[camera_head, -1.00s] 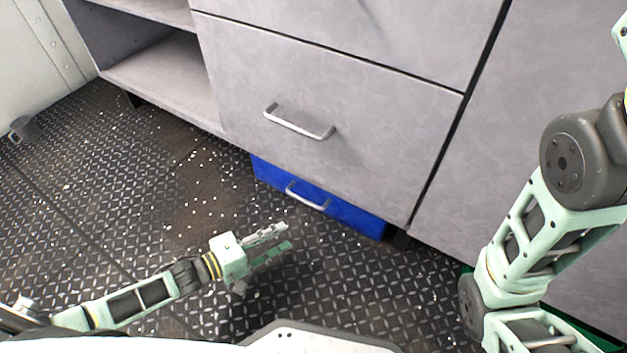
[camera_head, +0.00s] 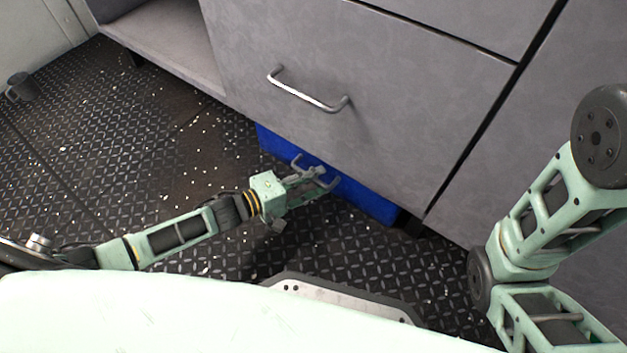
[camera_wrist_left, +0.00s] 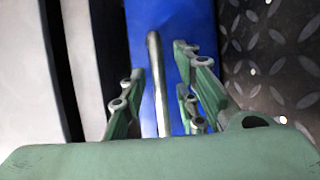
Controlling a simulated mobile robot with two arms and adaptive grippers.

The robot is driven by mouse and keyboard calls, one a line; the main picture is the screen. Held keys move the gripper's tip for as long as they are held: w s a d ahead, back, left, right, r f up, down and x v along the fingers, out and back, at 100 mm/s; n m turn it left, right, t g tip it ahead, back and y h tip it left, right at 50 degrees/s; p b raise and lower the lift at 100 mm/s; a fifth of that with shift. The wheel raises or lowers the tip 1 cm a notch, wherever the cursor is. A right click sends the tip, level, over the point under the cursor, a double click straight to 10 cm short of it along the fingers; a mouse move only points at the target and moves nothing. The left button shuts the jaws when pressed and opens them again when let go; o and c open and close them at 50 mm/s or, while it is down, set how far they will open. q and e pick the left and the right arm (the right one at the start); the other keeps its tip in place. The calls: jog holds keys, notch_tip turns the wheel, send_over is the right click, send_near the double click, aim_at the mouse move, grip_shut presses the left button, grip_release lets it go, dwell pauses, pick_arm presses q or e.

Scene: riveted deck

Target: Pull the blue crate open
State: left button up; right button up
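The blue crate (camera_head: 370,199) sits low on the deck under the grey cabinet, its front showing. It also fills the upper middle of the left wrist view (camera_wrist_left: 185,22). Its metal bar handle (camera_wrist_left: 157,85) is partly hidden by my gripper in the head view. My left gripper (camera_head: 318,179) is at the handle. In the left wrist view, its green fingers (camera_wrist_left: 158,88) are open, one side on each side of the bar, with gaps visible. My right gripper is out of view; only my right arm shows.
The grey cabinet drawer (camera_head: 370,90) with its own bar handle (camera_head: 308,95) overhangs the crate. A dark mug-like object (camera_head: 20,87) stands on the deck at far left. The studded deck (camera_head: 345,245) in front of the crate is clear.

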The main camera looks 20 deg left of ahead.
pick_arm(q)
grip_shut()
dwell(0.3)
dwell(0.4)
